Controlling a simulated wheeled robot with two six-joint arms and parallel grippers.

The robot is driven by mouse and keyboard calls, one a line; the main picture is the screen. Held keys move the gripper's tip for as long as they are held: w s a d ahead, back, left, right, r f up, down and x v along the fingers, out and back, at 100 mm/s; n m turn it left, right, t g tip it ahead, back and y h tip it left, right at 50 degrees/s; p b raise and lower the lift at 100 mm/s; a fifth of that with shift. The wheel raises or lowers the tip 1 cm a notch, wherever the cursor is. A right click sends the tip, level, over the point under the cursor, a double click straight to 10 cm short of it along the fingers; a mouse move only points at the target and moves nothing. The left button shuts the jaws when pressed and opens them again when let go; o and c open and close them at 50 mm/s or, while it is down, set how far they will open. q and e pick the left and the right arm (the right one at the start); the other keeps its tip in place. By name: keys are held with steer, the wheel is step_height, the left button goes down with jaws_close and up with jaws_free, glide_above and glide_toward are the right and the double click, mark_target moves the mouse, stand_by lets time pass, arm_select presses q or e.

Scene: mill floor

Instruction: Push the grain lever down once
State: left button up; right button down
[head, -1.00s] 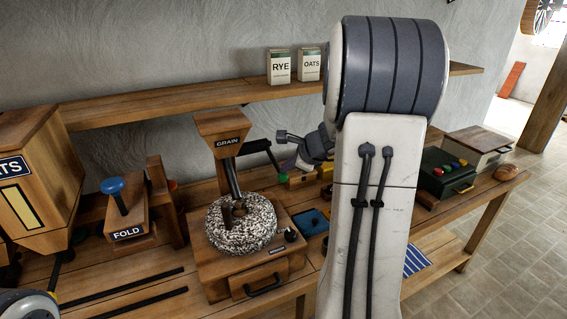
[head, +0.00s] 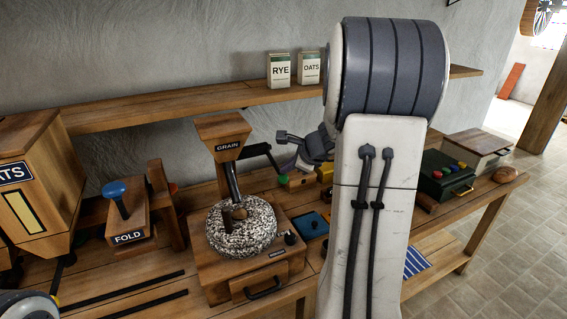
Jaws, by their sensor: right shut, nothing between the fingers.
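The mill has a wooden hopper (head: 221,126) labelled GRAIN above a speckled round millstone (head: 243,240) on a wooden base. A black bar (head: 254,151), which looks like the grain lever, sticks out right of the hopper and bends down at its far end. My right gripper (head: 283,137) is shut and empty, just right of and slightly above the bar's bend. It looks apart from the bar, though I cannot be sure of the depth. My right arm hides the bench behind it. My left gripper is out of view.
A FOLD box (head: 128,234) with a blue knob stands left of the mill. A shelf (head: 180,104) runs behind, holding RYE (head: 279,70) and OATS (head: 310,67) boxes. Small coloured pieces and a blue tray (head: 311,224) lie right of the mill. A green box (head: 445,172) stands further right.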

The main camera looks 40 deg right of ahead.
steer(key=shift+r+p, duration=1.65)
steer(key=shift+r, duration=0.5)
steer(key=shift+r, duration=0.1)
step_height(320, 180, up, 5)
steer(key=p, duration=0.4)
